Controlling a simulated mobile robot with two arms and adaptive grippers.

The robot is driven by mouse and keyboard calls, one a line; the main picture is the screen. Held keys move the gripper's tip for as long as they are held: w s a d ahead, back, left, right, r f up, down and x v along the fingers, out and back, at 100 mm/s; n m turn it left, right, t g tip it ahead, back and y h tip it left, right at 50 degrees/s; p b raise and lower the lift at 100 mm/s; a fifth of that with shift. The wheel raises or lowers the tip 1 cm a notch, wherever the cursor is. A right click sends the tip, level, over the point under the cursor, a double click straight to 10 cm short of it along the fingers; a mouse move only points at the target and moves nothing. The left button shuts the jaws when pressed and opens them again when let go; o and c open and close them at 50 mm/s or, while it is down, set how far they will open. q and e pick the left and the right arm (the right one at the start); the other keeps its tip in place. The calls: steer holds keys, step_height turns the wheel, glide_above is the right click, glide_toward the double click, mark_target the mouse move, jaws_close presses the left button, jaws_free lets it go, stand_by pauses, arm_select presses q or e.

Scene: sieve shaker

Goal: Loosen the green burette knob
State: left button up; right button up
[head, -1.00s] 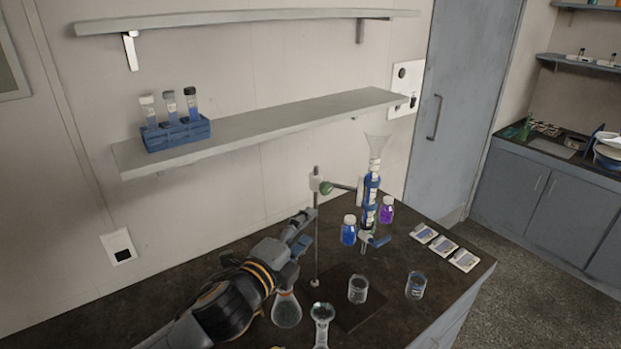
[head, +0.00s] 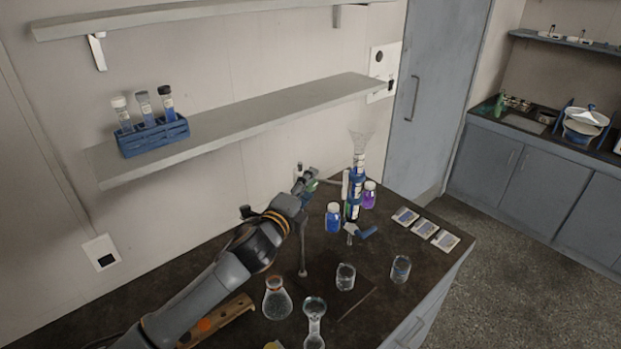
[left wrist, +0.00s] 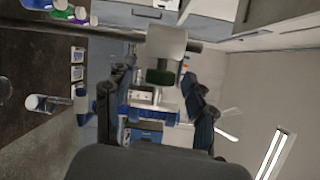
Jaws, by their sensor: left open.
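The green knob (head: 312,186) sits at the clamp on the stand rod (head: 303,255), mostly hidden by my left gripper in the head view. In the left wrist view the dark green knob (left wrist: 160,77) lies below a pale clamp block (left wrist: 167,42), in line with the gap between my fingers. My left gripper (head: 306,181) is open at the clamp; its spread fingers also show in the left wrist view (left wrist: 158,88). I cannot tell whether they touch the knob. The blue-filled burette (head: 354,190) stands upright right of the rod, with a clear funnel (head: 360,142) on top.
Blue (head: 333,218) and purple (head: 369,195) bottles stand beside the burette. A flask (head: 277,300), a beaker (head: 345,276) and other glassware stand in front. A shelf (head: 250,122) with a blue tube rack (head: 152,137) hangs above.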

arm_select(q)
steer(key=shift+w+d+r, duration=0.1)
steer(key=shift+w+d, duration=0.15)
steer(key=shift+w, duration=0.15)
steer(key=shift+w+d, duration=0.15)
steer(key=shift+w, duration=0.2)
jaws_close()
steer(key=n+t+b, duration=0.1)
steer(key=b, duration=0.6)
steer(key=t+h+b, duration=0.1)
steer(key=t+b, duration=0.1)
steer(key=b, duration=0.4)
steer(key=shift+f+n+b, duration=0.35)
steer(key=shift+n, duration=0.05)
steer(key=shift+r+t+b, duration=0.3)
steer(key=shift+b, duration=0.05)
arm_select(e)
step_height(320, 180, down, 14)
steer(key=shift+a, duration=0.25)
